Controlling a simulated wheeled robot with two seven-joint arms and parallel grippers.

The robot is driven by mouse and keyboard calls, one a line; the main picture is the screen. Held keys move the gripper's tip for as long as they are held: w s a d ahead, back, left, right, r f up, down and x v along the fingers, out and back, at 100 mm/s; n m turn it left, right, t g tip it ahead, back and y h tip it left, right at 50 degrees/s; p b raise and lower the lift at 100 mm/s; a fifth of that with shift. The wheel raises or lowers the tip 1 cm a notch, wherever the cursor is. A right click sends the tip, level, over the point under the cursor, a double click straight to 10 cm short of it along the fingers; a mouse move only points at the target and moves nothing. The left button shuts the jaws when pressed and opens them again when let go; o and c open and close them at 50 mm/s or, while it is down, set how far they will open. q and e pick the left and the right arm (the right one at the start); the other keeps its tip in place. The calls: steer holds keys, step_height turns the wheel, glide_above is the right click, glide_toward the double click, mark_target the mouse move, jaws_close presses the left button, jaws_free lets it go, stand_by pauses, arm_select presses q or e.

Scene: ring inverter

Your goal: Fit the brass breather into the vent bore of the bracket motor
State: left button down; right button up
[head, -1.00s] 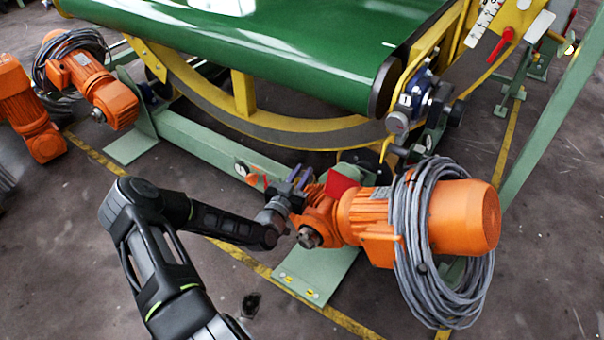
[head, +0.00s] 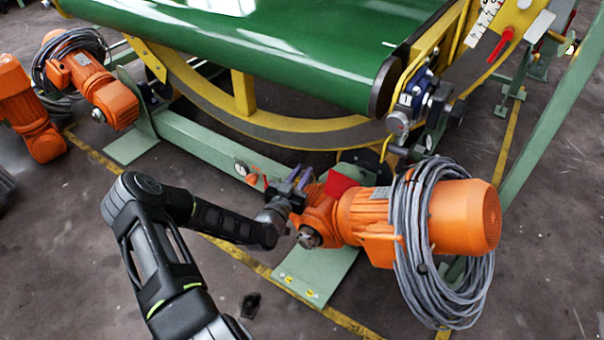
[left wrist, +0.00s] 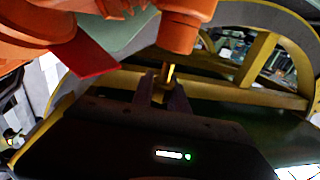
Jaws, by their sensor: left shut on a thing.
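The bracket motor (head: 365,210) is a large orange geared motor with a grey cable coil around its body. My left gripper (head: 298,178) is beside its gearbox end, at the far left side of the housing. In the left wrist view my left gripper (left wrist: 164,94) is shut on a small brass piece, the brass breather (left wrist: 170,73), which stands up between the fingertips. An orange cylindrical part of the motor (left wrist: 178,34) is just above and beside the breather there; I cannot tell whether they touch. The vent bore is not clearly visible. My right gripper is not in view.
A red flap (head: 341,184) sticks out at the motor, near my gripper. A green belt conveyor (head: 260,45) with a curved yellow frame (head: 245,95) stands behind. Other orange motors (head: 95,85) are at the left. The floor at the lower left is clear.

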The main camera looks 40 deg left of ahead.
arm_select(q)
steer(key=shift+f+b, duration=1.55)
steer(key=shift+f, duration=0.15)
steer(key=c, duration=1.2)
jaws_free()
steer(key=shift+r, duration=0.1)
steer(key=shift+s, duration=0.25)
steer(key=s+d+p, duration=0.1)
steer(key=s+p, duration=0.1)
steer(key=s, duration=0.5)
steer(key=shift+d, duration=0.2)
steer(key=shift+s, duration=0.2)
